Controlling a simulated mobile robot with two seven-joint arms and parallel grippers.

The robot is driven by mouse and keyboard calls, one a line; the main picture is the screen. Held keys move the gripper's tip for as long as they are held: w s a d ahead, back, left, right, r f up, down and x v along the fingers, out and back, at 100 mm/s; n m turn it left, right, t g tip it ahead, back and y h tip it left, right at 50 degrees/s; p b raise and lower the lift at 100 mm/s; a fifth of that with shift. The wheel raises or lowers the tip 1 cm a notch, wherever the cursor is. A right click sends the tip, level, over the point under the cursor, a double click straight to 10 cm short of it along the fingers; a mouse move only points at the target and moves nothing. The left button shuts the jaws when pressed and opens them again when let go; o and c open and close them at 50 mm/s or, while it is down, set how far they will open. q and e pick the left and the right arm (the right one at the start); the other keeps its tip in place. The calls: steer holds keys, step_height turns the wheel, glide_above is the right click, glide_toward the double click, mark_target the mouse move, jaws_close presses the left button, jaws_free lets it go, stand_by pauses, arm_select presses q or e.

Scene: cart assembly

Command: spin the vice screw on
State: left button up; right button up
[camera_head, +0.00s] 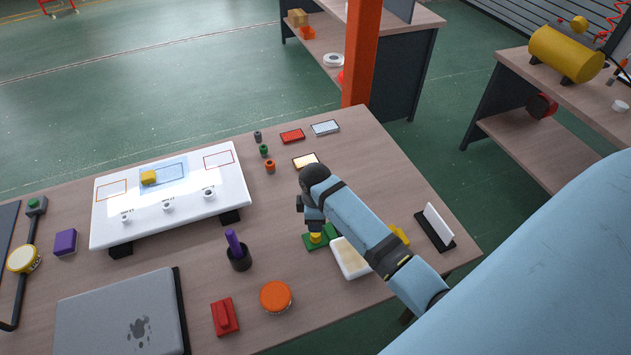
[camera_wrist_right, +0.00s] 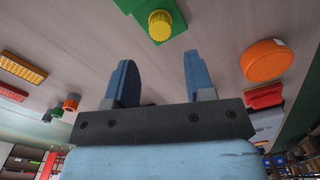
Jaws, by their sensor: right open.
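A green base (camera_head: 330,238) with a yellow knob (camera_head: 316,238) stands on the table in the head view, partly hidden by my right gripper. I take the knob to be the vice screw. My right gripper (camera_head: 308,208) is over the table near the knob. In the right wrist view its two fingers (camera_wrist_right: 158,75) are apart, with nothing between them and the knob beyond their tips. My left gripper is not in view.
An orange disc (camera_head: 275,297), a red block (camera_head: 225,317) and a dark cup (camera_head: 239,258) with a purple handle stand nearby. A white board (camera_head: 140,232) is left of them, with a laptop (camera_head: 120,315) in front.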

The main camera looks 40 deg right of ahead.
mark_target(316, 234)
step_height(316, 234, down, 8)
steer(key=c, duration=0.8)
steer(key=shift+o, duration=0.2)
steer(key=n, duration=0.2)
steer(key=shift+d+n, duration=0.2)
steer(key=shift+n, duration=0.2)
steer(key=n, duration=0.4)
steer(key=shift+n, duration=0.3)
steer(key=n, duration=0.6)
steer(key=shift+w+d, duration=0.1)
steer(key=n, duration=0.3)
steer(key=shift+n, duration=0.4)
steer(key=n, duration=0.8)
steer(key=shift+n, duration=0.3)
steer(key=n, duration=0.4)
steer(key=shift+n, duration=1.1)
steer(key=shift+w+a+r+n, duration=0.1)
steer(key=shift+a+n, duration=0.2)
steer(key=shift+d+n, duration=0.2)
steer(key=shift+n, duration=0.2)
steer(key=shift+a, duration=0.35)
steer(key=shift+d+n, duration=0.15)
steer(key=shift+n, duration=0.35)
steer(key=o, duration=0.7)
steer(key=shift+s, duration=0.2)
